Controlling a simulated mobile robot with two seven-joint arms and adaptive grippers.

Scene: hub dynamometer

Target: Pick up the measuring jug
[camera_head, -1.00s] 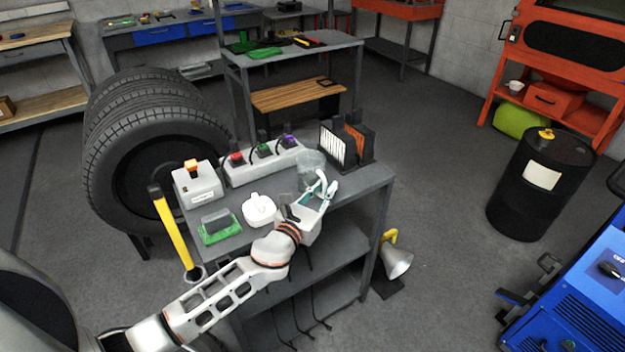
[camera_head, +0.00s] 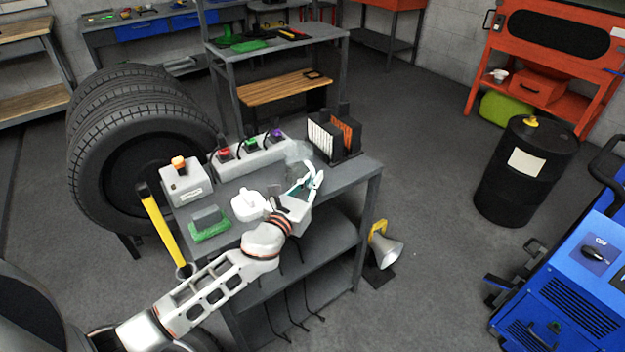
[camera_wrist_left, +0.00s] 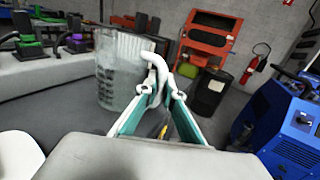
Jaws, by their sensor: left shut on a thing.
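The measuring jug (camera_head: 298,154) is a clear, see-through jug with dark scale marks on its side. It is at the right part of the grey cart's top, in front of the rack of cards. In the left wrist view the jug (camera_wrist_left: 121,72) stands upright at upper left, with its pale handle (camera_wrist_left: 155,72) toward my fingers. My left gripper (camera_head: 311,181) is shut on the handle; its fingertips (camera_wrist_left: 160,90) sit on either side of it. I cannot tell whether the jug's base touches the top. My right gripper is in neither view.
The grey cart (camera_head: 345,184) also bears a white socket block (camera_head: 262,159), a white box with an orange top (camera_head: 187,183), a white rounded item (camera_head: 249,205) and a green-based block (camera_head: 209,225). A card rack (camera_head: 333,137) stands close behind the jug. Tyres (camera_head: 140,150) stand left.

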